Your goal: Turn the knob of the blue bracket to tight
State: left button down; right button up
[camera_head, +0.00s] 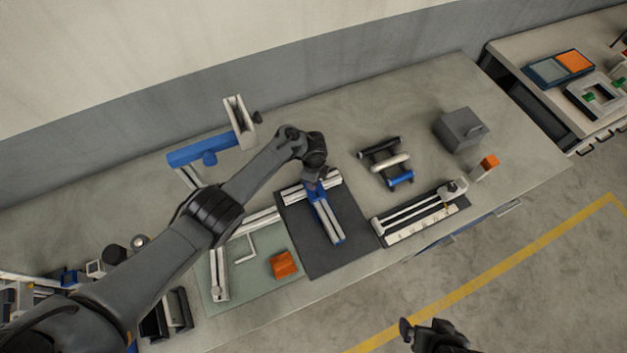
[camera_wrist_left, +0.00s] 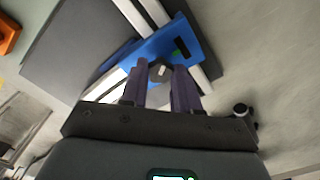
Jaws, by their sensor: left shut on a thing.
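The blue bracket (camera_wrist_left: 198,47) lies across pale aluminium rails and fills the top middle of the left wrist view. A small dark slot with a green mark (camera_wrist_left: 180,53) shows in its face. The knob (camera_wrist_left: 159,72), with a light pointer line, sits at the bracket's near edge. My left gripper (camera_wrist_left: 160,84) has its two dark fingers on either side of the knob, shut on it. In the head view the bracket (camera_head: 317,194) shows partly, beneath my left gripper (camera_head: 318,182). My right gripper (camera_head: 432,334) is at the bottom edge, empty floor around it; its jaws are unclear.
The rails rest on a dark mat (camera_head: 348,250). An orange block (camera_head: 284,264) stands left of it. Another blue beam (camera_head: 200,149) stands at the back left. A roller rack (camera_head: 386,162), a grey box (camera_head: 460,129) and a ruled rail fixture (camera_head: 420,217) stand to the right.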

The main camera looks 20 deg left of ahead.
pick_arm(q)
jog(key=m+b, duration=0.1)
jog(key=m, duration=0.2)
jog(key=shift+f, duration=0.15)
jog(key=shift+m+b, duration=0.75)
jog(key=shift+m, duration=0.75)
jog(key=c, duration=0.8)
grip_release()
